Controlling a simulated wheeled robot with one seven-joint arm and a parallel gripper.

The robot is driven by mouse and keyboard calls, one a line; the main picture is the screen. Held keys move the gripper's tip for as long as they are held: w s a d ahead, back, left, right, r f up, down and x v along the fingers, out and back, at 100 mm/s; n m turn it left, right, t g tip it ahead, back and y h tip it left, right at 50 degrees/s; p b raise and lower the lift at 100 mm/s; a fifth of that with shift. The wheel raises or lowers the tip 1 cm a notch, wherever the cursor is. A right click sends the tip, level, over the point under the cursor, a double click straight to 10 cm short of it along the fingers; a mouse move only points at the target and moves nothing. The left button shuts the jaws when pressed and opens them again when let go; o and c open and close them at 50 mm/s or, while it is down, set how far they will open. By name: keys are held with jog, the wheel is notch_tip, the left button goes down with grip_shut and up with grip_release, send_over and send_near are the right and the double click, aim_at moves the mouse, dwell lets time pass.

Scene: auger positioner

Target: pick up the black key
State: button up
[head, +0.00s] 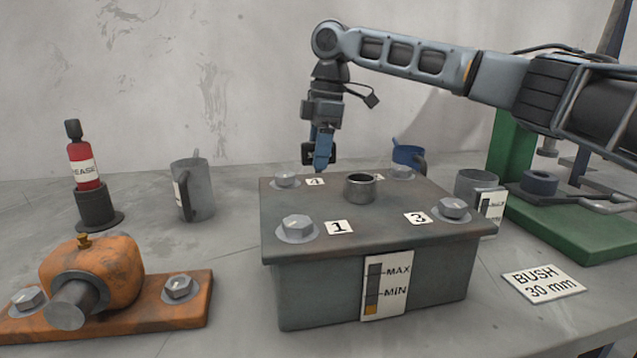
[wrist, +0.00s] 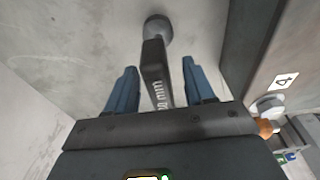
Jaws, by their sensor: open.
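In the wrist view a dark, flat bar, apparently the black key (wrist: 153,68), has pale lettering ending in "mm" along it and a grey round end at the top. It runs between the two blue fingers of my gripper (wrist: 160,70), with a gap on each side. The gripper is open and not closed on it. In the head view my gripper (head: 321,163) points down at the back edge of the grey box. The key is not visible there; the box hides the area behind it.
The grey box (head: 375,285) has a bolted lid with numbered labels and a short collar (head: 360,188). A blue mug (head: 408,156) stands behind it, a grey mug (head: 197,190) to its left. An orange housing (head: 110,268) is at front left, a green press (head: 575,225) at right.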

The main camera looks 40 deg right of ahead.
grip_shut()
dwell(0.5)
jog(key=shift+r, duration=0.2)
